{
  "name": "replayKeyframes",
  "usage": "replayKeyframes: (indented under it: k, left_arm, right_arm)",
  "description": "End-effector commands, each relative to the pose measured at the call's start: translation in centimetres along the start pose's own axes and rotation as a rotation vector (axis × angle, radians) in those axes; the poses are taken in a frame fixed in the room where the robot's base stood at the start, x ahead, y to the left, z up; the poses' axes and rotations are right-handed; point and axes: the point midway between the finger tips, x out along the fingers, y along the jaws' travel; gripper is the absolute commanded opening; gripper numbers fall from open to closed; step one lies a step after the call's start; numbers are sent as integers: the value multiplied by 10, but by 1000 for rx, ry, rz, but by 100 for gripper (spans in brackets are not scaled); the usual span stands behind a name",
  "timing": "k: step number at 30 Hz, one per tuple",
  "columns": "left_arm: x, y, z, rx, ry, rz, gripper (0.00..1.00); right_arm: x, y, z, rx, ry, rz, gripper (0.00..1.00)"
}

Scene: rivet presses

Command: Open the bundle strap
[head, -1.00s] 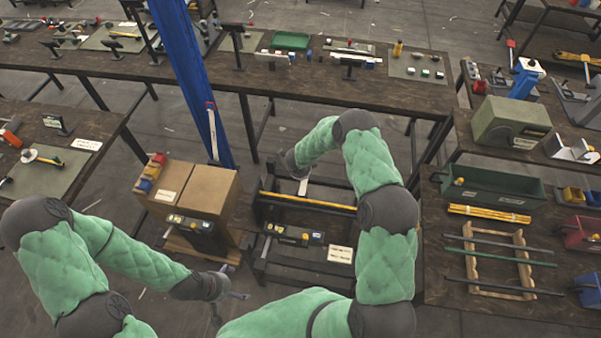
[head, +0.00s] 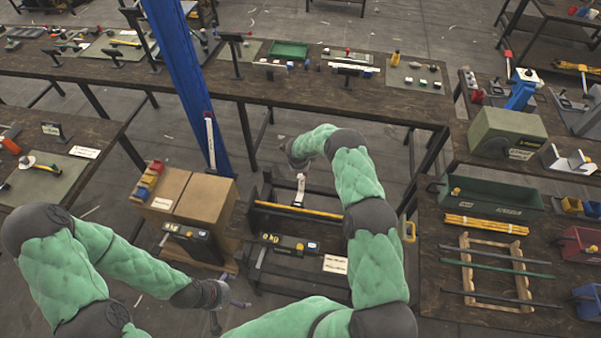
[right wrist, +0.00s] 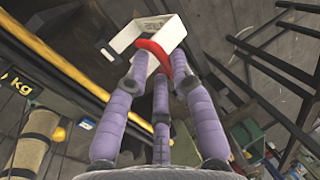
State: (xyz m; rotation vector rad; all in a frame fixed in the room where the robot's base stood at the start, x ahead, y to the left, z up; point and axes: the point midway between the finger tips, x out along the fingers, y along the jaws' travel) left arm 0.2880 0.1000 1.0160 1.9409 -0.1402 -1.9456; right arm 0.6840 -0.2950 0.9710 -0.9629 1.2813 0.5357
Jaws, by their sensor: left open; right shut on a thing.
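The bundle strap is a white looped piece (head: 299,188) at the back of a black rack in the head view. In the right wrist view its white frame (right wrist: 163,32) carries a red handle (right wrist: 156,52). My right gripper (head: 301,168) is at the handle. In the right wrist view its purple fingers (right wrist: 157,70) are closed around the red handle. Yellow bars (head: 300,210) lie across the rack just in front of the strap. My left gripper (head: 228,300) is open and empty at lower centre, left of the rack.
The black rack (head: 258,232) has a scale display (head: 290,244) and a label at its front. Cardboard boxes (head: 206,200) stand to its left, by a blue post (head: 188,90). A bench (head: 432,275) with yellow rods (head: 487,224) and a wooden frame is at right.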

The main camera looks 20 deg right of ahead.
Motion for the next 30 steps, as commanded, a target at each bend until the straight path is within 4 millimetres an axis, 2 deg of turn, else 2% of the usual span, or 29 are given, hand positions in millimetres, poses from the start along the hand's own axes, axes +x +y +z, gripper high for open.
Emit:
replayKeyframes:
  k: [1,2,25,26,27,30]
  left_arm:
    - [0,0,0,0,0,0,100]
    - [0,0,0,0,0,0,100]
    - [1,0,0,0,0,0,100]
    - [1,0,0,0,0,0,100]
    - [1,0,0,0,0,0,100]
    - [1,0,0,0,0,0,100]
  right_arm:
    - [-4,-16,-6,11,6,-11,0]
    - [-3,-17,-6,11,6,-7,0]
    - [0,-23,-4,10,4,27,0]
    - [0,-23,-4,10,4,27,27]
    - [0,-23,-3,10,4,27,38]
    - [0,-23,-3,10,4,27,40]
